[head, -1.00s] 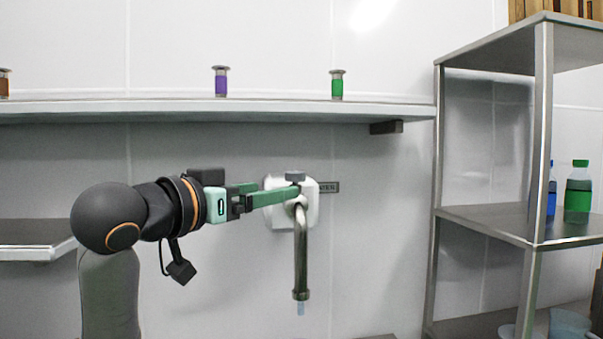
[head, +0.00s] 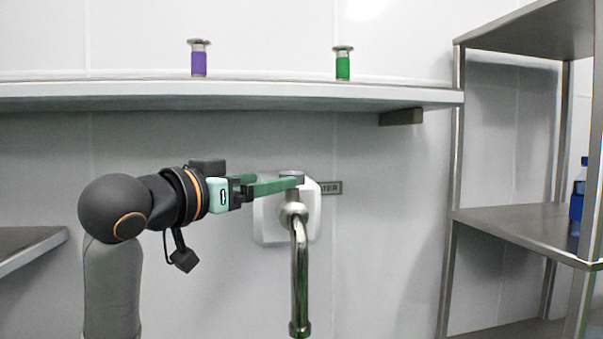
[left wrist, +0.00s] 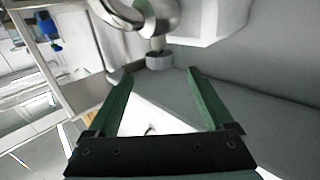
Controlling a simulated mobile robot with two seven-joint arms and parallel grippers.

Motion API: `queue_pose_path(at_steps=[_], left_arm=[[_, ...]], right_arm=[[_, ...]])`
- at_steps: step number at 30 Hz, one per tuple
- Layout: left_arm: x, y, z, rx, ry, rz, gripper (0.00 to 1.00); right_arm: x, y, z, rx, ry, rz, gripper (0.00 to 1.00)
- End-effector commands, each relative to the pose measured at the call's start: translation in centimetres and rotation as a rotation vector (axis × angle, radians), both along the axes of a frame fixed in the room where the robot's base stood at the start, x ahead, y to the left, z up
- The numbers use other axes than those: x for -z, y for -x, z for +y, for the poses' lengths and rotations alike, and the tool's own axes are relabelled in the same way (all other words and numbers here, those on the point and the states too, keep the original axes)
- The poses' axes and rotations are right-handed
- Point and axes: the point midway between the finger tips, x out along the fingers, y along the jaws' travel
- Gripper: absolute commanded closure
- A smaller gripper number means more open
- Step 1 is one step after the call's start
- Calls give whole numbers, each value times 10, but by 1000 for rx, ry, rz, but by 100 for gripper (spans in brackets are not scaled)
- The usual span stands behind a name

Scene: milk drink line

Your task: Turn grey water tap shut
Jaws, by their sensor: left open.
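The water tap is a chrome spout (head: 300,265) hanging from a white wall mount (head: 268,222), with a small grey handle (head: 291,179) on top. A partly covered "…TER" label (head: 331,188) is beside it. My left gripper (head: 298,182) comes in from the left with green fingers reaching the handle. In the left wrist view, the open fingers (left wrist: 158,73) have a grey knob-like piece (left wrist: 159,61) just beyond and between their tips. Contact cannot be told. The chrome pipe (left wrist: 165,14) is behind it. My right gripper is not in view.
A wall shelf (head: 230,93) above the tap holds a purple-banded container (head: 198,60) and a green-banded one (head: 343,63). A metal rack (head: 500,222) with a blue bottle (head: 577,205) stands at the right. A counter edge (head: 35,252) shows at the left.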

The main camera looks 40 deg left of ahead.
Motion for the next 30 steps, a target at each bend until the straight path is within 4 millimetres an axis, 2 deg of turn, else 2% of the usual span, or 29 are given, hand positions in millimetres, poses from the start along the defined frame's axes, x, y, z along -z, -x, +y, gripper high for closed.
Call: queue_pose_path(at_steps=[9, 15, 21, 29, 30], left_arm=[[-2, -66, 7, 2, 4, 5, 15], [-1, -95, 10, 1, 2, 4, 15], [0, -107, 12, -1, -1, 1, 15], [0, -108, 12, 0, -1, 0, 15], [0, -108, 12, 0, -1, 0, 19]], right_arm=[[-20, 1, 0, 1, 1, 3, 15], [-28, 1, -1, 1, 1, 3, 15], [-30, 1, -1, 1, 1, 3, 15], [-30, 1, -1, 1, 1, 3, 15], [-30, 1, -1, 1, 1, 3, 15]])
